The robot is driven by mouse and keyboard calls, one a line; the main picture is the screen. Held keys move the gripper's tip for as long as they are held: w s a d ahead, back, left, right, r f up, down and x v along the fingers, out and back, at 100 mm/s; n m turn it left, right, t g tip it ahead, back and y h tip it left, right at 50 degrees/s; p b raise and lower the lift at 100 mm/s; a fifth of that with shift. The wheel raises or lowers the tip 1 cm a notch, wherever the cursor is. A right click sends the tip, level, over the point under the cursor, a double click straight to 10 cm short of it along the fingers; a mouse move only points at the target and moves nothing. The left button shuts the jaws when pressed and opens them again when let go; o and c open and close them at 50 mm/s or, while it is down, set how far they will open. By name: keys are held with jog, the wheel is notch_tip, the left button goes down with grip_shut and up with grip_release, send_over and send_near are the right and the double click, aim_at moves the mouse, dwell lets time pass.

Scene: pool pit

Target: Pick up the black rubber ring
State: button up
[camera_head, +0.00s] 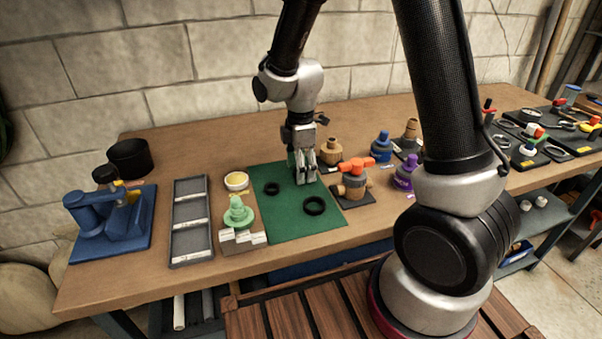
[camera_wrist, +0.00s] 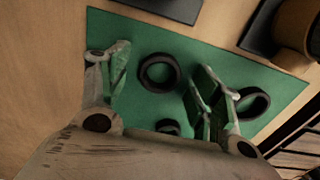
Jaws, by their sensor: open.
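In the wrist view, three black rings lie flat on a green mat (camera_wrist: 215,45). One ring (camera_wrist: 144,75) appears between my open fingers, a second (camera_wrist: 263,105) is beside the right finger, and a third (camera_wrist: 168,124) is partly hidden by the gripper body. In the head view, two rings show on the mat (camera_head: 285,227): a smaller one (camera_head: 272,193) at left and a larger one (camera_head: 314,214) near the front right. My gripper (camera_head: 305,178) points down over the mat, open and empty. It also shows in the wrist view (camera_wrist: 160,82). I cannot tell its exact height.
An orange-handled valve (camera_head: 354,183) stands right of the mat. A green fitting (camera_head: 238,214), a yellow-filled dish (camera_head: 236,181) and a grey tray (camera_head: 176,225) are at left. A blue vise-like device (camera_head: 105,225) stands farther left. The brown fitting (camera_head: 331,150) stands behind, close to my gripper.

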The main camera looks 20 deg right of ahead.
jog(key=shift+c, duration=0.2)
jog(key=c, duration=0.8)
notch_tip(320, 180, up, 10)
jog(key=shift+r, duration=0.1)
jog(key=shift+o, duration=0.3)
